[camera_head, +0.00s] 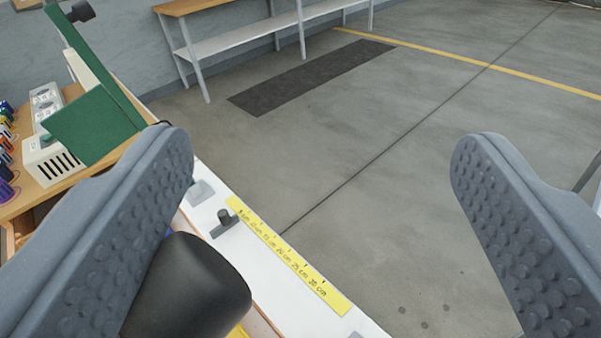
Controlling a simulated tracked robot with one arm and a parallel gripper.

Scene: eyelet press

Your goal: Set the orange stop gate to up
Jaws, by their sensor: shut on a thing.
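My gripper (320,150) shows as two grey studded fingers standing wide apart, one at each side of the picture.
A white rail with a yellow ruler (290,256) and a small dark knob (225,220) runs below the fingers. A green panel (95,125) stands upper left, beside a white vented box (50,162). A shelf (240,38) stands behind; grey floor (400,150) is open to the right.

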